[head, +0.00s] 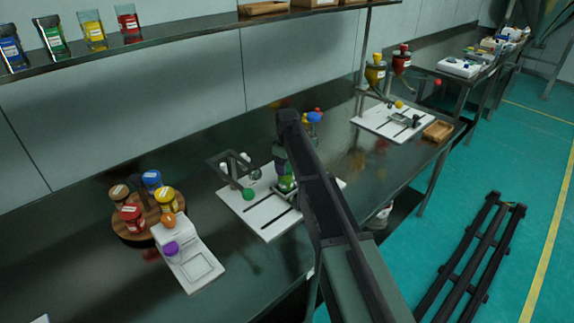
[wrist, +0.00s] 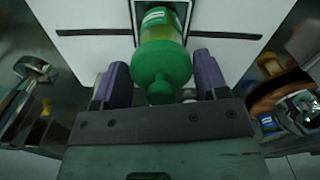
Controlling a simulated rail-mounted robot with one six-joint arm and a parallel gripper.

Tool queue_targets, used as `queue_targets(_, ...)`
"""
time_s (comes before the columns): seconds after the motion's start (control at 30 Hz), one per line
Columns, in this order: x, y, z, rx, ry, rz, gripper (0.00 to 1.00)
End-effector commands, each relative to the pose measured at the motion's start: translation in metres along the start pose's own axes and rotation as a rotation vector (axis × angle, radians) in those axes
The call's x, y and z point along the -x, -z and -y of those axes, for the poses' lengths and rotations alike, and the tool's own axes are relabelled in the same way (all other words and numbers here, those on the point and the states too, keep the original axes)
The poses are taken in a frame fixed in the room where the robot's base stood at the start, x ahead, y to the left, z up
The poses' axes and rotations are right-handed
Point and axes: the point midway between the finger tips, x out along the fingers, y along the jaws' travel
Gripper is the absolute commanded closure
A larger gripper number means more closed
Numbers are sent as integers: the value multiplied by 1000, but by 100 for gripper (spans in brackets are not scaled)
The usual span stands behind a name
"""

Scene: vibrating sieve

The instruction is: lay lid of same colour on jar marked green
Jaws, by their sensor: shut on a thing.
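In the wrist view a green lid (wrist: 161,62) with a round knob sits between the two purple fingers of my gripper (wrist: 162,78), which is shut on it. A clear jar with a green label (wrist: 155,16) is directly beyond the lid, in line with it. The lid covers the jar's near end, so I cannot tell whether it rests fully on the rim. In the head view my gripper (head: 283,168) is over a white plate (head: 268,228), with green showing beneath it; my arm hides part of this.
A round wooden rack (head: 126,225) of coloured jars stands left, beside a white device (head: 190,262) with orange and purple knobs. A green ball (head: 248,194) on a dark frame is close left of my gripper. Shelf jars (head: 52,38) are above.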

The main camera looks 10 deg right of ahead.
Motion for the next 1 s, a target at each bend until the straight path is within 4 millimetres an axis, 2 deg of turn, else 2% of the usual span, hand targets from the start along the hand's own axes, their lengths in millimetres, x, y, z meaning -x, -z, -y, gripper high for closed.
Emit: queue_targets(1.0, -6, 0, 0, 0, 0, 0, 55)
